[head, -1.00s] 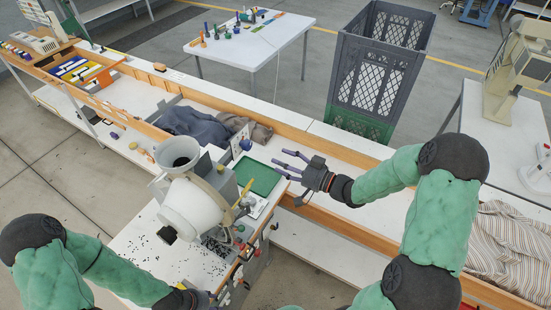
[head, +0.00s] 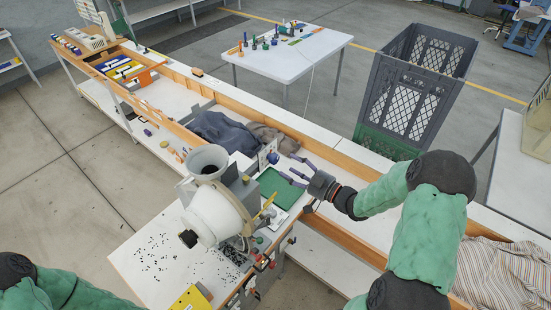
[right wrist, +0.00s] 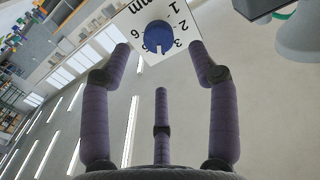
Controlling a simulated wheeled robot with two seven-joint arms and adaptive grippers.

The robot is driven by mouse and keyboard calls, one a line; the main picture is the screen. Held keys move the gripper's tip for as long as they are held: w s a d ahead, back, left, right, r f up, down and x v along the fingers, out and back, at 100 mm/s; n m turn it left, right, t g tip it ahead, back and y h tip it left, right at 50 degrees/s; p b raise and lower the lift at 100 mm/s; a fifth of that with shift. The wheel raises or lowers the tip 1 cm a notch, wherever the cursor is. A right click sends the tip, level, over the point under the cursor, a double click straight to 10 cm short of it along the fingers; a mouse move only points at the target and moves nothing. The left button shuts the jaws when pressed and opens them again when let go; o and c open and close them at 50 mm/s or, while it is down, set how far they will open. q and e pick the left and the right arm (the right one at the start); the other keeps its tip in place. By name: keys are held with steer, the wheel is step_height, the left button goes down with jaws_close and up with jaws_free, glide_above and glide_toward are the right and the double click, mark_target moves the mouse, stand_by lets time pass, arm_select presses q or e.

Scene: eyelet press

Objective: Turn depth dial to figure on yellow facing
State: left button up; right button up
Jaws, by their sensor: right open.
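The blue depth dial (head: 272,158) sits on a white plate (head: 263,156) at the back of the eyelet press (head: 219,210). In the right wrist view the dial (right wrist: 158,35) has a white mark on its lower edge, and black figures and "mm" show on the plate (right wrist: 185,58). I cannot tell which figure the mark meets. My right gripper (head: 288,170) is open and empty, its fingers pointing at the dial; in the right wrist view its fingertips (right wrist: 160,60) are spread below and beside the dial, apparently clear of it. My left gripper is out of view.
A yellow card (head: 192,298) with dark marks is on the press table's front edge. A green tray (head: 281,190) lies below my right gripper. Dark cloth (head: 220,132) lies behind the press. A grey crate (head: 408,90) stands at the back right.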

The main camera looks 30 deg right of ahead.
mark_target(277, 159)
steer(key=p+x, duration=0.1)
steer(key=x, duration=0.5)
steer(key=c, duration=1.1)
